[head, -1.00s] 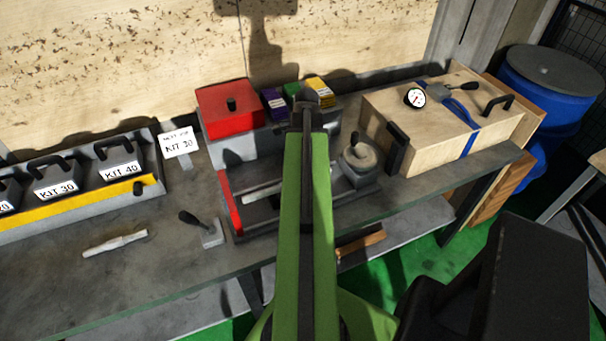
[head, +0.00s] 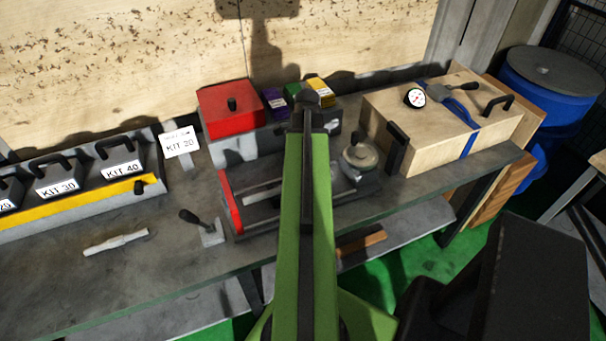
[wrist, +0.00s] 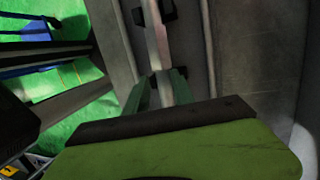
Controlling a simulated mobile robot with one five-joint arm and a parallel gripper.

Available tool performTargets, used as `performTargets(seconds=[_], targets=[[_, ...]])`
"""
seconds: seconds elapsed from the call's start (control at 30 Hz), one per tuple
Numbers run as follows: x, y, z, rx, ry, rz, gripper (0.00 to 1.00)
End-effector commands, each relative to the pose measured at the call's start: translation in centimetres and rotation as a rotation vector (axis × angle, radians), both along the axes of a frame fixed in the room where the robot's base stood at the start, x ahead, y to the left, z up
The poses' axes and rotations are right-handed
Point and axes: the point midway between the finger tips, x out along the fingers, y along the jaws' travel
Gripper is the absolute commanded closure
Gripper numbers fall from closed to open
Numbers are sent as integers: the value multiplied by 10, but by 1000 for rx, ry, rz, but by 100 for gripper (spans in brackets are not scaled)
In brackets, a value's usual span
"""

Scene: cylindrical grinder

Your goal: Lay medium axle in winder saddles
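A pale, stepped axle (head: 115,243) lies on the bench at the left in the head view; I cannot tell its size. The winder (head: 231,203) stands mid-bench, with a red end plate at its left, a handwheel (head: 360,156) at its right and a pale bar (head: 262,193) along it. My arm covers its middle, so its saddles are not clear. My gripper (wrist: 160,90) shows in the wrist view, with a pale bar (wrist: 156,35) running up from between its fingers. I cannot tell whether the fingers grip this bar.
Kit boxes (head: 120,158) stand in a yellow-edged rack at left, near a job card (head: 180,142). A red box (head: 228,108) is behind the winder. A wooden case (head: 445,125) fills the bench's right. A small black-handled block (head: 209,232) sits left of the winder.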

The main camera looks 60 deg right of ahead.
Motion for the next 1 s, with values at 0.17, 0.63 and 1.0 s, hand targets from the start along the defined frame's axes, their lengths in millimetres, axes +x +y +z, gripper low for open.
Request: performTargets(seconds=[0.17,0.63,1.0], targets=[[2,-6,32,2,0,0,70],[10,-33,121,0,-3,-2,70],[12,-33,120,0,-5,6,70]])
